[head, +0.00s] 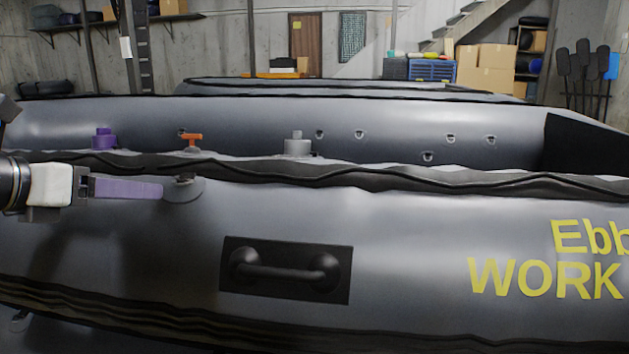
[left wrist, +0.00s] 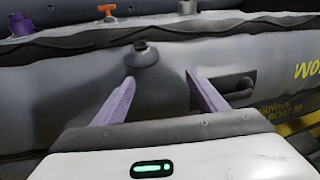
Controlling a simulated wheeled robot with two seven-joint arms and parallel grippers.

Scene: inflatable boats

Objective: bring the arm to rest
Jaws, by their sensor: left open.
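My left gripper (head: 160,189) comes in from the left in the head view, level, with purple fingers in front of the grey boat tube (head: 420,225). In the left wrist view the two fingers (left wrist: 158,88) are spread apart with nothing between them. A round grey valve patch (head: 184,190) on the tube is partly behind the fingertips; its dark valve (left wrist: 142,52) shows just past the fingers in the left wrist view. I cannot tell if the fingers touch the tube. My right gripper is in neither view.
An orange T-handle (head: 192,139), a purple cap (head: 103,139) and a grey cap (head: 298,144) stand beyond the near tube. A black carry handle (head: 285,270) is on the tube's side. Cardboard boxes (head: 487,68) and paddles (head: 585,75) are at the back. Space right of the gripper is free.

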